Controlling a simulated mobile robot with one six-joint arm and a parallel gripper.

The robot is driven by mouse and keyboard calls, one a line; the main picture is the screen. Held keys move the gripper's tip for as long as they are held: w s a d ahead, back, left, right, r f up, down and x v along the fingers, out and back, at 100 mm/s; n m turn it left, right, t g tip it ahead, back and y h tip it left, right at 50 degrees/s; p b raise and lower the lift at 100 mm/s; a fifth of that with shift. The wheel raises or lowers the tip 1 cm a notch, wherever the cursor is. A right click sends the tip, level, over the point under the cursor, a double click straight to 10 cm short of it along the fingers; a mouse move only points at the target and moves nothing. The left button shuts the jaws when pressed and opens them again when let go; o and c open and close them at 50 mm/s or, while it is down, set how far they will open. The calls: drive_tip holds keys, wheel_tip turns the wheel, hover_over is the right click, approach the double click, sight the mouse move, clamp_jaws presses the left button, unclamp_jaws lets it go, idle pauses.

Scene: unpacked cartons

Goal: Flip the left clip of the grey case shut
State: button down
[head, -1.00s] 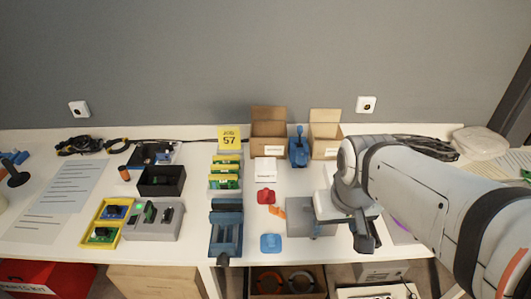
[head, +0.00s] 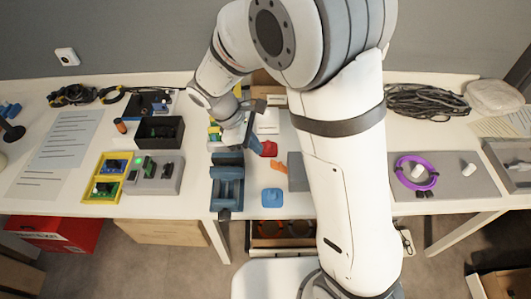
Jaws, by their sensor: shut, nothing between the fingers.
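A plain grey box (head: 298,172) stands on the table in the middle, mostly hidden behind my arm. It may be the grey case; no clip can be made out on it. My gripper (head: 237,138) is to its upper left, above the back end of the blue fixture (head: 228,187) and in front of the rack of green boards. It looks closed, and I see nothing held in it. Its fingertips are small and partly merge with the blue fixture behind them.
A red piece (head: 269,149), an orange piece (head: 280,167) and a blue piece (head: 272,197) lie between the fixture and the grey box. A grey station with a green light (head: 155,174) is to the left. A purple ring (head: 401,167) lies on a grey mat at right.

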sight(280, 166)
drive_tip(key=a+f+n, duration=0.1)
drive_tip(key=w+a+f, duration=0.1)
drive_tip(key=shift+w+a+n+h, duration=0.1)
drive_tip(key=shift+a+n+h, duration=0.2)
drive_tip(key=shift+n+h, duration=0.1)
drive_tip(key=shift+f, duration=0.1)
drive_tip(key=x, duration=1)
drive_tip(key=shift+w, duration=0.1)
drive_tip(key=shift+a+p, duration=0.1)
drive_tip(key=shift+p, duration=0.2)
